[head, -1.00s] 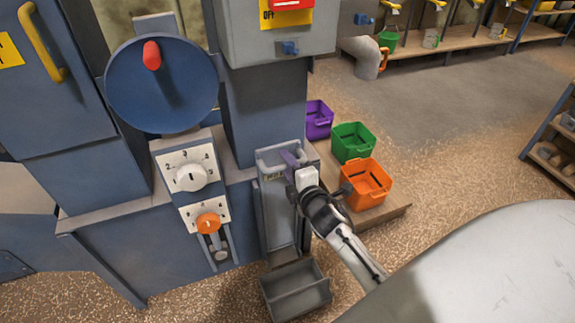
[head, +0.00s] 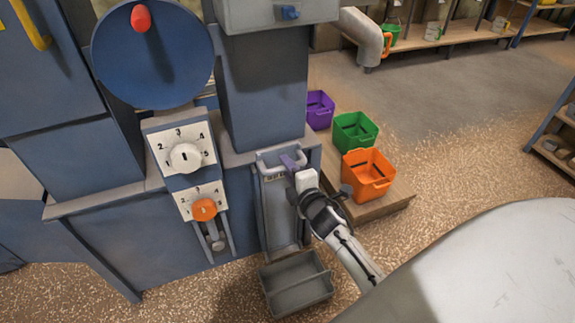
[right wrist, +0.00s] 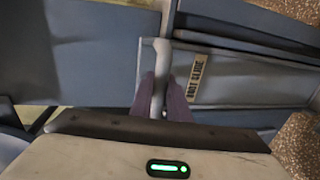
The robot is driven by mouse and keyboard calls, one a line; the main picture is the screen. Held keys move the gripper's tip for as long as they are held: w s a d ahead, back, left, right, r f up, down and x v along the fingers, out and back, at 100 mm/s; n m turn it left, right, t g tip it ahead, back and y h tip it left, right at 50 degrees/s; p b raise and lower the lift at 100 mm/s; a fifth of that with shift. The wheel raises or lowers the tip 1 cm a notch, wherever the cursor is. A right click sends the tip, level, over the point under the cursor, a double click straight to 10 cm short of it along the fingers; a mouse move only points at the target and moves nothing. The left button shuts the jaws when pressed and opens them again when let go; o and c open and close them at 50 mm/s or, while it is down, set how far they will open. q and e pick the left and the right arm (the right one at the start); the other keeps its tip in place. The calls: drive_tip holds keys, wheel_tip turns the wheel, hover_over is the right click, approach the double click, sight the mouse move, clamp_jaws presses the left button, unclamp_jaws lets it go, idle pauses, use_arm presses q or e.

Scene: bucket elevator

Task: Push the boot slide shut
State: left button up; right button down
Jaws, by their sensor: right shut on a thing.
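The boot slide is a grey upright plate (head: 276,214) in a frame on the blue machine's front, in the head view. Its pale handle (head: 268,157) is at its top. In the right wrist view the handle (right wrist: 160,62) stands between two purple fingers, beside a yellow label (right wrist: 197,78) reading "BOOT SLIDE". My right gripper (head: 292,162) is shut on this handle. Part of the handle is hidden by the fingers. I cannot tell how far the slide is shut. My left gripper is in neither current view.
A grey open tray (head: 297,284) sits below the slide. Left of it are a white dial (head: 185,157), an orange knob (head: 204,209) and a blue disc (head: 150,55). Purple (head: 319,109), green (head: 354,132) and orange (head: 369,174) bins stand on a low platform to the right.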

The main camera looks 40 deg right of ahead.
drive_tip(key=shift+s+f, duration=0.1)
drive_tip(key=shift+f, duration=0.25)
drive_tip(key=c, duration=1.7)
unclamp_jaws()
use_arm(q)
drive_tip(key=shift+w+a+r, duration=0.1)
drive_tip(key=shift+r, duration=0.05)
use_arm(e)
drive_tip(key=shift+r, duration=0.1)
use_arm(q)
drive_tip(key=shift+r+p, duration=0.65)
drive_tip(key=shift+p, duration=0.35)
use_arm(e)
drive_tip(key=v, duration=1)
drive_tip(key=shift+s, duration=0.1)
drive_tip(key=shift+a, duration=0.1)
